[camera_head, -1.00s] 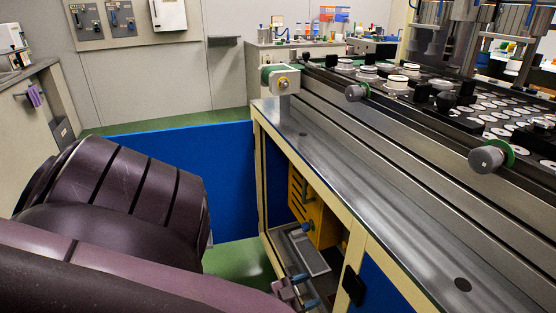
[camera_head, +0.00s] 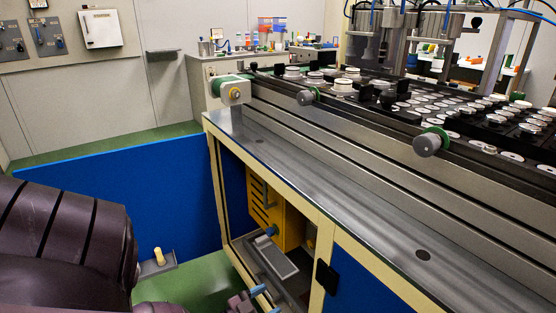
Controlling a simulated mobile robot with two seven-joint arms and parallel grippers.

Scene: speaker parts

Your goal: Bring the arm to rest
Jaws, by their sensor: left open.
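My left gripper (camera_head: 266,300) shows at the bottom edge, low beside the open front of the workbench (camera_head: 300,185). Its two blue-tipped fingers are apart with nothing between them. Part of its purple body is cut off by the frame. My left arm (camera_head: 70,240) fills the lower left corner as a large dark purple link. My right arm and gripper are not in view.
Speaker parts (camera_head: 343,86) and white discs stand in rows on a black rack at the right. A yellow box (camera_head: 287,222) sits inside the bench. A blue panel (camera_head: 120,185) stands behind my arm.

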